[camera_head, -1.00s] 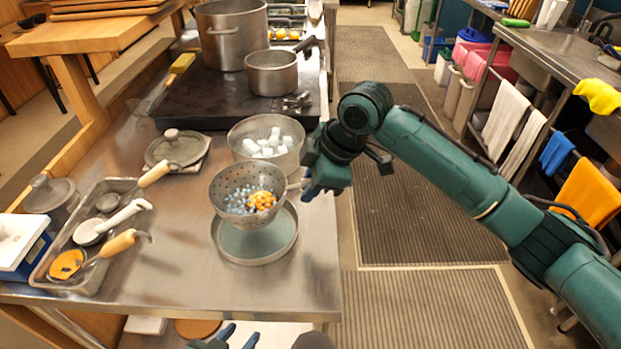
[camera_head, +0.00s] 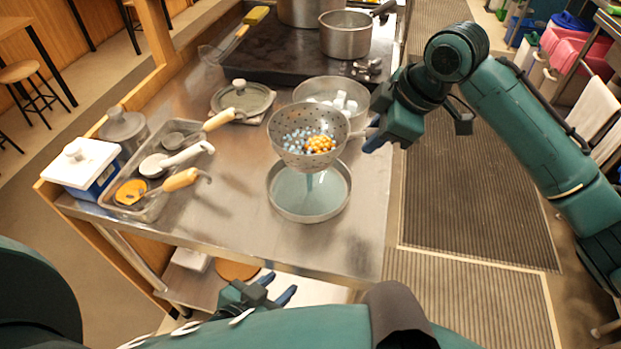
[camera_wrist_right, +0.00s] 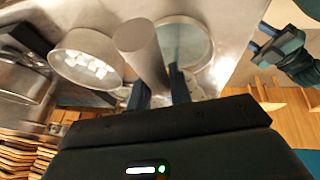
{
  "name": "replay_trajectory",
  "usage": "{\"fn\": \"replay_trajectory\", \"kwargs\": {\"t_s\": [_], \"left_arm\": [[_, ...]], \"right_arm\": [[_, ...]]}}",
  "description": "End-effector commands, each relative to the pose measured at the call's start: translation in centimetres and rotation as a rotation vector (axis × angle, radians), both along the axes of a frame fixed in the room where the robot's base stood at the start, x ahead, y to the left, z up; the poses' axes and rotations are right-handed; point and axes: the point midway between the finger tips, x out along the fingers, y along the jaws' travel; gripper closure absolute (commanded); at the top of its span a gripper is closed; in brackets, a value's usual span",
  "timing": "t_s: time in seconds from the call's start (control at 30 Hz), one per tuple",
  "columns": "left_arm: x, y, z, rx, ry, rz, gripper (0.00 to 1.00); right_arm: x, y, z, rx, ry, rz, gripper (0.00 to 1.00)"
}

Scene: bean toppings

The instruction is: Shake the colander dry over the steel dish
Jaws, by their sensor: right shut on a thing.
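The grey perforated colander (camera_head: 288,152) holds blue-white and orange beans. It hangs a little above the steel dish (camera_head: 309,213), roughly level, and a pale streak shows under it. The dish stands on the counter with bluish liquid in it. My right gripper (camera_head: 370,138) is shut on the colander's handle at its right side. In the right wrist view, a grey cylinder, apparently the handle (camera_wrist_right: 138,45), is at the fingers, and the dish (camera_wrist_right: 207,50) lies beyond. My left gripper (camera_head: 277,288) is open and empty at the counter's front edge, below the dish in the picture.
A steel bowl of white ice cubes (camera_head: 361,100) stands right behind the colander. A lid (camera_head: 242,98) lies to its left. A tray of tools (camera_head: 150,208) and a blue-and-white box (camera_head: 83,165) are at the left. Pots (camera_head: 345,42) stand at the back. Counter left of the dish is clear.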

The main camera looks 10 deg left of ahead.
Motion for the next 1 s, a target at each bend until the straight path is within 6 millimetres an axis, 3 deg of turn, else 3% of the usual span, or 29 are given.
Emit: {"fn": "replay_trajectory", "kwargs": {"t_s": [0.03,0.07,0.1,0.13,0.17,0.2,0.23,0.27,0.3,0.37,0.83,1.0], "left_arm": [[0.0,0.0,-0.1,0.000,0.000,0.000,0.64],[0.0,0.0,0.0,0.000,0.000,0.000,0.64],[0.0,0.0,0.1,0.001,0.000,-0.001,0.64],[0.0,0.0,0.0,0.001,0.001,-0.001,0.64],[-0.1,0.0,-0.1,0.001,0.002,-0.001,0.64],[0.0,0.0,-0.1,0.001,0.002,-0.001,0.64],[0.0,0.0,0.0,0.001,0.001,-0.001,0.64],[0.0,0.0,0.1,0.001,0.001,-0.001,0.64],[0.0,0.0,-0.1,0.001,0.002,-0.001,0.64],[0.0,0.0,-0.2,0.001,0.002,-0.001,0.64],[0.0,0.1,0.0,0.002,0.001,0.000,0.64],[0.0,0.0,0.0,0.001,0.001,0.001,0.64]], "right_arm": [[-0.3,-0.2,-3.6,-0.009,0.021,-0.003,1.00],[-0.3,-0.1,-4.3,-0.007,0.015,-0.001,1.00],[0.0,0.1,-1.2,0.000,-0.003,0.003,1.00],[0.0,0.1,0.3,0.001,-0.005,0.002,1.00],[-0.1,0.0,-1.2,-0.005,0.009,0.000,1.00],[-0.3,-0.2,-4.2,-0.010,0.022,-0.003,1.00],[-0.2,0.0,-3.7,-0.005,0.010,0.000,1.00],[0.0,0.1,-1.2,-0.001,-0.004,0.004,1.00],[0.0,0.1,0.1,-0.001,-0.001,0.002,1.00],[-0.3,-0.2,-4.2,-0.010,0.021,-0.002,1.00],[-0.1,0.0,-3.8,-0.004,0.007,0.001,1.00],[0.1,-0.9,-3.9,-0.005,0.007,-0.015,1.00]]}}
